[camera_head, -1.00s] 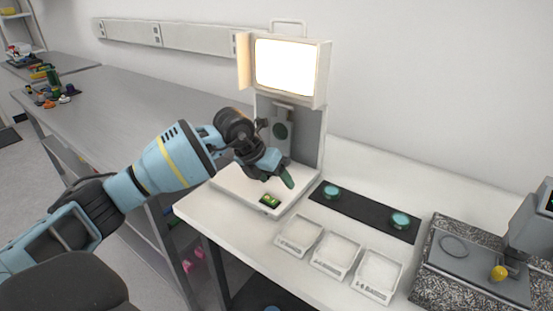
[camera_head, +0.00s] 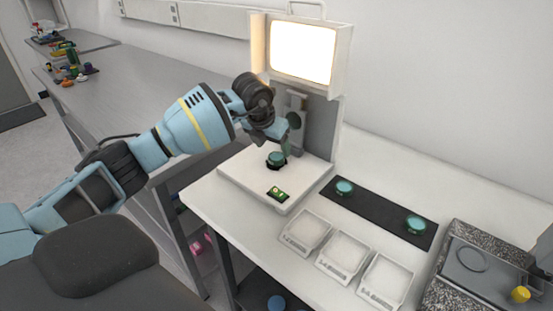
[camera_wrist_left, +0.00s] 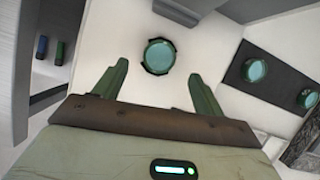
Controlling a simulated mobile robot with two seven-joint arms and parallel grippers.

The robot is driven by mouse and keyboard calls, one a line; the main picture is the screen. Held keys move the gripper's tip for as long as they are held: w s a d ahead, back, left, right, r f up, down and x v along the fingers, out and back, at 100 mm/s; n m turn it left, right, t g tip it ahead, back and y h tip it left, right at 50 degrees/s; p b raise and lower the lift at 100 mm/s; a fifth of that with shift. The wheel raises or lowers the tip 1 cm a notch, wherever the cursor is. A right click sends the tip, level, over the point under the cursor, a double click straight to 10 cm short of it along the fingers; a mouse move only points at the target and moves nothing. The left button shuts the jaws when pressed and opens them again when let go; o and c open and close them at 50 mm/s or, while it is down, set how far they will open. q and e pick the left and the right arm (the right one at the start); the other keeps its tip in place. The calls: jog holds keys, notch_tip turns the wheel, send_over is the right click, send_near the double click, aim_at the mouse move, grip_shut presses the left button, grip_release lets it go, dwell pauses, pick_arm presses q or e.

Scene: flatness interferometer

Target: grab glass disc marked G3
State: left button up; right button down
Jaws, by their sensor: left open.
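Three teal glass discs show, and no G3 mark is legible on any of them. One disc (camera_head: 276,158) sits in a dark holder on the white base (camera_head: 238,168) of the interferometer. Two more, a left disc (camera_head: 344,187) and a right disc (camera_head: 415,224), lie on a black mat (camera_head: 380,211). My left gripper (camera_head: 286,147) is open and empty, just above the base disc. In the left wrist view the base disc (camera_wrist_left: 159,57) appears beyond and between the green fingertips, apart from both. The right gripper is out of view.
The lit screen box (camera_head: 304,50) and its upright stand close behind my left gripper. A green bubble level (camera_head: 278,193) is at the base's front corner. Several shallow trays, one being the left tray (camera_head: 305,232), line the front. A granite block (camera_head: 440,290) stands at right.

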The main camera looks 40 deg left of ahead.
aim_at(276, 156)
pick_arm(q)
jog(key=x, duration=0.4)
jog(key=shift+w+f, duration=0.2)
jog(key=shift+f, duration=0.15)
jog(key=shift+r, duration=0.1)
jog(key=c, duration=1.1)
